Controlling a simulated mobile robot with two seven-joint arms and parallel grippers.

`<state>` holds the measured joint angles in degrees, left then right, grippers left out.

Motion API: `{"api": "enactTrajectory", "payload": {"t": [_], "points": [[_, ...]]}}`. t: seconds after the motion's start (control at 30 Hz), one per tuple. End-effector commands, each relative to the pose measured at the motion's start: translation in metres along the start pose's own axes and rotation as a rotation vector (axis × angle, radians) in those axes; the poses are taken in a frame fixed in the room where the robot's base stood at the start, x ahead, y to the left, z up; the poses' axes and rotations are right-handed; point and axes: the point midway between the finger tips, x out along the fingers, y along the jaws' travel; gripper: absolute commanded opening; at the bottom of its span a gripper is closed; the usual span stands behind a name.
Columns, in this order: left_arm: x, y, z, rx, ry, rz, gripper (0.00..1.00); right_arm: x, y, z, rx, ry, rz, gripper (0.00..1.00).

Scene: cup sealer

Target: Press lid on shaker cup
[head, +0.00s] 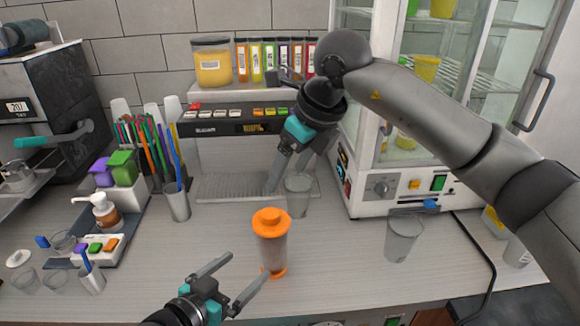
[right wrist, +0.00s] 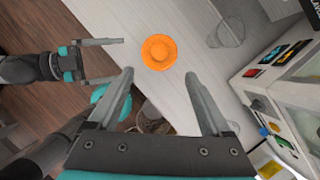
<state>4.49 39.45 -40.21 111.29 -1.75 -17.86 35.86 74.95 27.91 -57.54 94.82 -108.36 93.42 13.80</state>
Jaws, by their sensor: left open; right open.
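The shaker cup (head: 271,250) stands upright on the counter, with a grey see-through body and an orange foot. The orange lid (head: 270,219) sits on its top; I cannot tell how tightly it fits. From above, the lid also shows in the right wrist view (right wrist: 159,53), hiding the cup body. My left gripper (head: 248,266) is open and empty, low at the cup's left, its fingers pointing toward the cup. My right gripper (head: 287,186) is open and empty, above and behind the cup. In the right wrist view the lid lies just beyond the gap between its fingertips.
A clear cup (head: 298,196) stands behind the shaker, close to my right gripper. Another clear cup (head: 402,238) stands to the right, before the white glass-doored cabinet (head: 395,192). A cup of straws (head: 176,203) is at the left. The counter left of the shaker is mostly clear.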

Motion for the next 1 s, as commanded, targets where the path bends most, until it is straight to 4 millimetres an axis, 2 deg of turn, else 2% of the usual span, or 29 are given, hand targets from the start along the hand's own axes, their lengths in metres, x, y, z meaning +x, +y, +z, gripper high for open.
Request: {"api": "enactTrajectory", "payload": {"t": [0.1,0.3,0.77,0.87,0.97,1.0], "points": [[-0.016,0.0,0.001,0.0,-0.002,0.0,1.0,0.0,0.0,0.0,0.0,0.0,0.0,0.83],[-0.03,0.0,0.0,0.0,0.0,0.0,1.0,0.0,0.0,0.0,0.0,0.0,0.0,0.83],[-0.033,0.0,0.0,0.0,0.0,-0.001,1.0,0.001,0.002,0.0,-0.001,-0.004,0.008,0.83],[-0.033,0.001,0.001,-0.004,-0.007,-0.01,1.0,0.008,0.018,0.004,-0.009,-0.038,0.073,0.83],[-0.034,0.002,0.003,-0.011,-0.024,-0.033,1.0,0.018,0.056,0.015,-0.015,-0.126,0.223,0.83],[-0.034,0.002,0.004,-0.014,-0.036,-0.046,1.0,0.02,0.076,0.02,-0.01,-0.176,0.306,0.83]]}}
